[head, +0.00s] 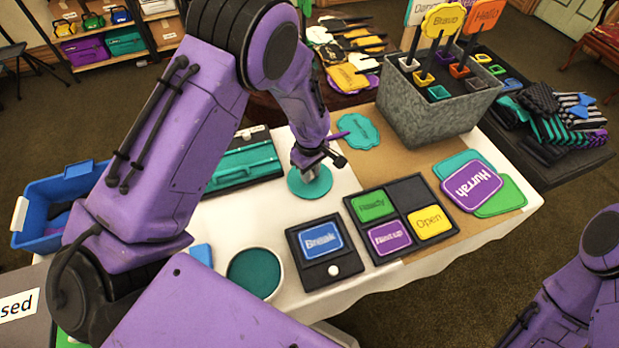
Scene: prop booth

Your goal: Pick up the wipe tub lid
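A flat round teal lid (311,186), which looks like the wipe tub lid, lies on the white part of the table. My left gripper (309,170) is right over the lid, pointing down, with its tip at or just above the lid's middle. The gripper hides part of the lid. I cannot tell whether its fingers are open or closed, or whether they touch the lid. A round white-rimmed tub (279,261) with a teal inside stands nearer to me. Only part of my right arm shows at the lower right; its gripper is not in view.
A black tray (392,222) with coloured word cards and a black "Break" sign (320,276) stand close to the lid. A teal case (246,162) is left of it. A grey box (424,120) with signs stands at the back. A brown mat (390,160) lies to the right.

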